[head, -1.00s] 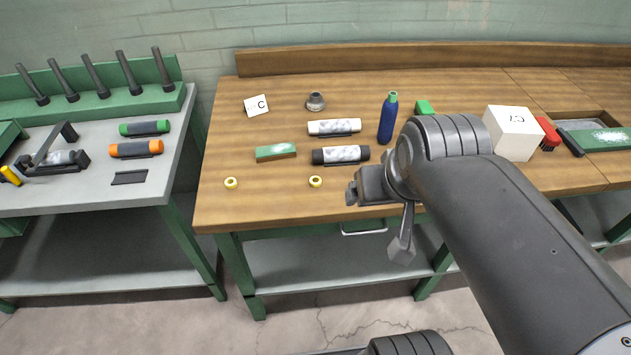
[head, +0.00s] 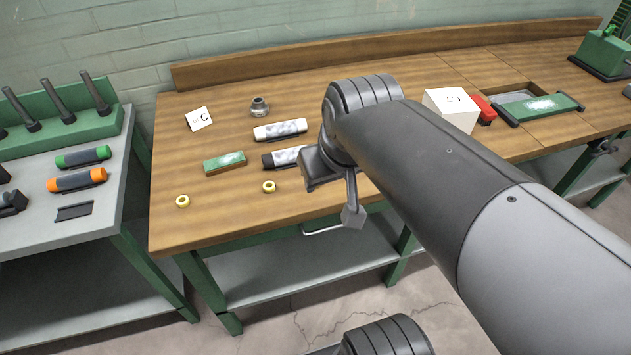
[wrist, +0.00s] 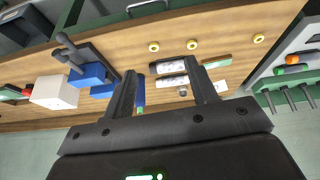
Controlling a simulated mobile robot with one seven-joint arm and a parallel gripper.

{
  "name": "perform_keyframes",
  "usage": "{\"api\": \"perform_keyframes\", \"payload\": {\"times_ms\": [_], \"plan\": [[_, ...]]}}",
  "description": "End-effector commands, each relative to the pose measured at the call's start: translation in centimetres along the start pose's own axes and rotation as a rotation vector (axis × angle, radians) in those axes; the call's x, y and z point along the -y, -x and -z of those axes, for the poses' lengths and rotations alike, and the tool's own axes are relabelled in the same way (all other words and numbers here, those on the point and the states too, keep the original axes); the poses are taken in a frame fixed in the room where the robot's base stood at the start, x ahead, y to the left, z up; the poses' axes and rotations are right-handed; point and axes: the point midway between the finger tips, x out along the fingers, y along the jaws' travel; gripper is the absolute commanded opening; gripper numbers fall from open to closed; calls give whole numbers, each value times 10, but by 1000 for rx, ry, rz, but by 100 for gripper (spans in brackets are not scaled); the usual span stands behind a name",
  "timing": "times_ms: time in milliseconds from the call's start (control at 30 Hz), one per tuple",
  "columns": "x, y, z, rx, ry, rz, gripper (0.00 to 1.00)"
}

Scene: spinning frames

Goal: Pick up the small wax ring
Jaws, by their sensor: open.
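Yellow rings lie near the front edge of the wooden bench. The head view shows one at the left (head: 183,201) and one further right (head: 268,187). The wrist view shows three: one (wrist: 258,38), a middle one (wrist: 192,44) and another (wrist: 153,46). I cannot tell by size which is the small wax ring. The third is hidden in the head view, where my arm covers part of the bench. My gripper (wrist: 160,68) is open and empty above the bench, its two fingers apart. The middle ring and the third show beyond its fingertips.
On the bench are a green block (head: 225,163), a white-and-grey roll (head: 280,130), a dark-ended roll (head: 284,157), a card marked C (head: 199,119), a metal fitting (head: 259,107) and a white box (head: 450,109). The wrist view shows blue blocks (wrist: 88,76).

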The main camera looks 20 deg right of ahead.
Motion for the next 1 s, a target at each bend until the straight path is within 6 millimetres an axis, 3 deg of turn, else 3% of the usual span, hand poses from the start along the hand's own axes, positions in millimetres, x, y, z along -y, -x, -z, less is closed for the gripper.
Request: {"api": "perform_keyframes", "payload": {"times_ms": [367, 600, 800, 1000], "plan": [[-17, -57, 70, 196, 178, 22, 53], [-29, -111, 106, 311, 288, 61, 53], [-38, -152, 123, 383, 361, 98, 53], [-42, -172, 129, 413, 395, 117, 53]]}}
